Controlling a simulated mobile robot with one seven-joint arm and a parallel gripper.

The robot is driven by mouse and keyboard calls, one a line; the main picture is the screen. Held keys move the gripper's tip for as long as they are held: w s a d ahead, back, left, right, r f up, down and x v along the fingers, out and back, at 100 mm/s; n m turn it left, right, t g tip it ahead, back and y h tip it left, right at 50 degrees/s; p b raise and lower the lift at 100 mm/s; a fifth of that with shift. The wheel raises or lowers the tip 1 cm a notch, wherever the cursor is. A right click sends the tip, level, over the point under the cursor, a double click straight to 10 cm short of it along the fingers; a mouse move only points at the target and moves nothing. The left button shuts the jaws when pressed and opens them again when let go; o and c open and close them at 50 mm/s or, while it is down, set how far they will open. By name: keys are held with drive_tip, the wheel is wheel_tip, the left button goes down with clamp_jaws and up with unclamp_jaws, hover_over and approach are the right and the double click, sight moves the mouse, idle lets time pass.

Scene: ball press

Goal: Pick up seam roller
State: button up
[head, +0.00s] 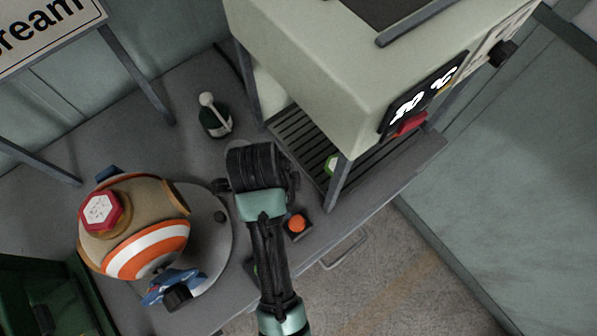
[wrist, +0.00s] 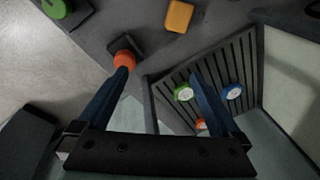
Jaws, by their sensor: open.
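I cannot tell for certain which object is the seam roller. An orange round-ended piece (head: 297,223) sits on a small dark base near the table's front edge, right of my arm. An orange round piece on a dark base also shows in the wrist view (wrist: 124,58), at the left fingertip; I cannot tell whether they touch. A yellow-orange block (wrist: 178,16) lies beyond the fingers. My gripper (wrist: 160,72) is open, its two blue fingers apart with nothing held between them. In the head view my arm hides the fingers.
A striped ball-shaped device (head: 146,250) stands left of my arm. A dark bottle (head: 214,124) stands behind it. A large pale machine (head: 330,75) stands over a slatted rack (head: 295,140) at right. The rack holds green, blue and orange discs. A green item (wrist: 55,8) is at upper left.

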sight(295, 222)
drive_tip(key=s+f, duration=0.1)
drive_tip(key=f, duration=0.1)
drive_tip(key=s+d+f+m+g+p, duration=0.1)
drive_tip(key=s+f, duration=0.1)
drive_tip(key=s+f+g+p, duration=0.1)
drive_tip(key=f, duration=0.1)
drive_tip(key=shift+s+d+f+m, duration=0.15)
drive_tip(key=shift+d+f+m, duration=0.1)
drive_tip(key=shift+d+m, duration=0.05)
drive_tip(key=shift+s+d+f+p, duration=0.1)
drive_tip(key=shift+d+f+p, duration=0.1)
drive_tip(key=shift+f, duration=0.7)
drive_tip(key=shift+w+d+f+p, duration=0.1)
drive_tip(key=shift+d+f+p, duration=0.1)
drive_tip(key=shift+f, duration=0.7)
drive_tip(key=shift+s+d+f+p, duration=0.1)
drive_tip(key=shift+d+f+p, duration=0.1)
drive_tip(key=shift+f, duration=0.7)
drive_tip(key=shift+a, duration=0.1)
drive_tip(key=c, duration=1.3)
drive_tip(key=shift+o, duration=0.2)
drive_tip(key=shift+r, duration=0.15)
wheel_tip(295, 222, up, 10)
drive_tip(key=shift+f, duration=0.1)
